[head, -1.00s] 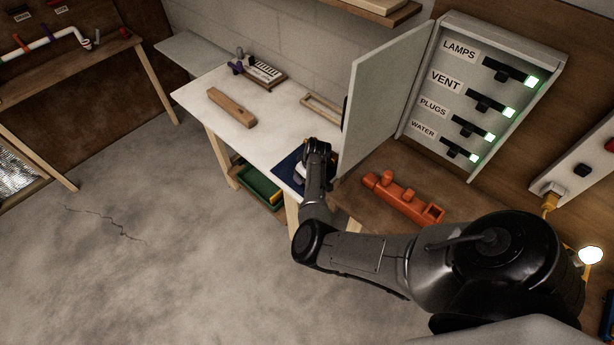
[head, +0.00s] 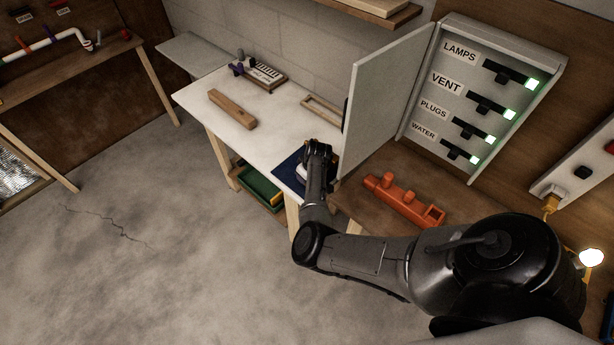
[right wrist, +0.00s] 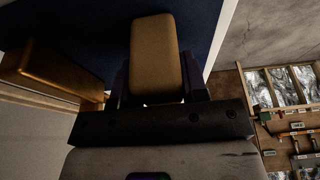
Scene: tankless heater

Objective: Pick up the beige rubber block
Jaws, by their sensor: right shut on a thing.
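The beige rubber block (right wrist: 155,52) shows in the right wrist view, upright in the picture between the two dark fingers of my right gripper (right wrist: 158,88). The gripper is shut on it. Behind the block is the dark blue mat (right wrist: 90,18). In the head view my right gripper (head: 318,150) is over the blue mat (head: 290,168) at the near right corner of the white table (head: 262,125). The block cannot be made out there, and I cannot tell whether it touches the mat. My left gripper is not in view.
An open grey cabinet door (head: 385,100) stands close to the right of the gripper. A wooden block (head: 232,108) and a wooden frame (head: 322,108) lie on the white table. An orange part (head: 403,198) lies on the wooden bench. Floor at left is clear.

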